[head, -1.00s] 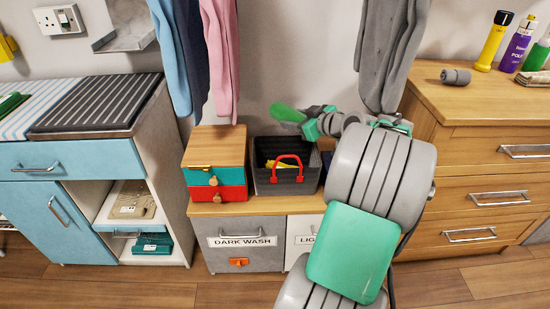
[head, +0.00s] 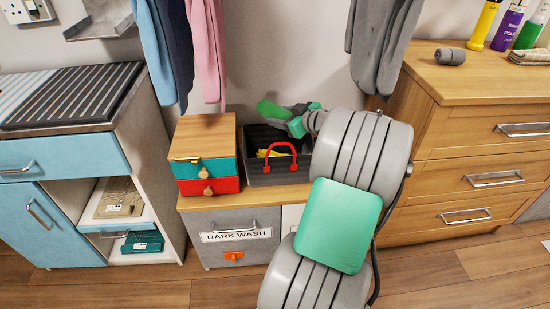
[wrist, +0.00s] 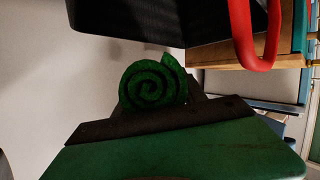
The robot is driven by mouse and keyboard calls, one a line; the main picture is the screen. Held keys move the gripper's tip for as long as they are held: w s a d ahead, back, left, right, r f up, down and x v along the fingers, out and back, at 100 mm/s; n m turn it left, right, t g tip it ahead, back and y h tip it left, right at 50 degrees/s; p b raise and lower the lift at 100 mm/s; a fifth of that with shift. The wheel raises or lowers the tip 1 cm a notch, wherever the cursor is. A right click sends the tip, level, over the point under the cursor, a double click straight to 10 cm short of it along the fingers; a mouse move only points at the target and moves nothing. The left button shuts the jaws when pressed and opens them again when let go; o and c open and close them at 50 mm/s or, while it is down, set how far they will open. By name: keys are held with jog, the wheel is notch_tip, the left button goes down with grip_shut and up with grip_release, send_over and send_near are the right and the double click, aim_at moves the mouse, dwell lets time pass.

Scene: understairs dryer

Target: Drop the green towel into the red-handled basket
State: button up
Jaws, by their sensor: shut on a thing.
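The green towel (head: 272,110) is a roll held in my gripper (head: 290,119). Its spiral end shows in the wrist view (wrist: 152,86), between the dark fingers. The red-handled basket (head: 262,176) is dark grey and stands on the low wooden-topped cabinet; its red handle (head: 280,148) is upright. Something yellow (head: 274,154) lies inside it. In the head view the towel overlaps the basket's back rim, held higher than it. The wrist view shows the basket's dark wall (wrist: 150,22) and red handle (wrist: 243,38) near the towel.
A small wooden-topped box with teal and red drawers (head: 206,166) stands directly left of the basket. Pink, navy and blue clothes (head: 206,45) hang above left, grey ones (head: 384,40) above right. A wooden chest (head: 495,95) stands right. The dark wash drawer (head: 235,240) is shut below.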

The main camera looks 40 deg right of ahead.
jog(key=o, duration=1.5)
jog(key=p+v, duration=0.1)
jog(key=v, duration=0.6)
jog(key=shift+r+p, duration=0.15)
jog(key=shift+p, duration=0.2)
jog(key=shift+s, duration=0.4)
